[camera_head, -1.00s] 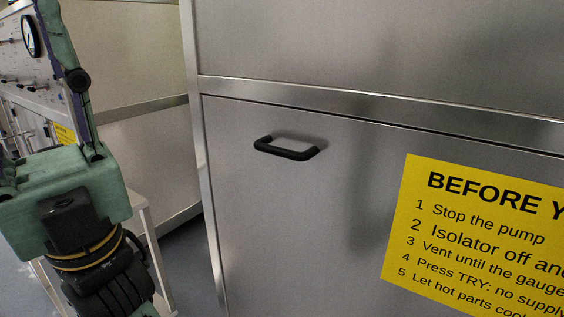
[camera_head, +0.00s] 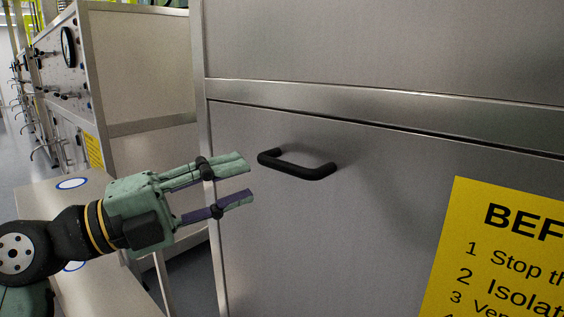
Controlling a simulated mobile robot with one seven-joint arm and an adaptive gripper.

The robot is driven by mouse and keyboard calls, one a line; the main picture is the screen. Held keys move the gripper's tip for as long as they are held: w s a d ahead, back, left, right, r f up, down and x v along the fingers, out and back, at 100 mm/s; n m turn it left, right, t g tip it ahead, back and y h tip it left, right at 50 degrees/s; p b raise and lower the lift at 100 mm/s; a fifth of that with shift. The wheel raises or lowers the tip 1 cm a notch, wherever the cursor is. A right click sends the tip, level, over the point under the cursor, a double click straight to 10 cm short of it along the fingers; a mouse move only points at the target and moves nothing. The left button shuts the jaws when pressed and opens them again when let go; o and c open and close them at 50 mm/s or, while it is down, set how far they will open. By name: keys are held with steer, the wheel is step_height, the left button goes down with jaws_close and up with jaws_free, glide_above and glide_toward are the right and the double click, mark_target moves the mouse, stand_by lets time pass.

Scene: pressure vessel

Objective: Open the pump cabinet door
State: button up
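The pump cabinet door (camera_head: 300,240) is a flat brushed-metal panel and appears closed. Its black bar handle (camera_head: 297,166) sits near the door's top left, roughly horizontal. My gripper (camera_head: 250,178) is green with purple finger parts and comes in from the left. Its two fingers point right toward the door and are open with a clear gap and nothing between them. In the picture the fingertips are left of and slightly below the handle, apart from it. How far they are from the door in depth is hard to tell.
A yellow instruction sign (camera_head: 510,240) is on the door at right. A metal bench (camera_head: 90,195) with blue-ringed marks stands at left under my arm. Behind it, another cabinet carries a gauge (camera_head: 69,47) and a panel of fittings. A steel frame rail (camera_head: 400,105) runs above the door.

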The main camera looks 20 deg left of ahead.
mark_target(276, 168)
steer(key=p+x, duration=0.1)
steer(key=x, duration=0.7)
steer(key=shift+p, duration=0.35)
steer(key=shift+c, duration=0.2)
jaws_close()
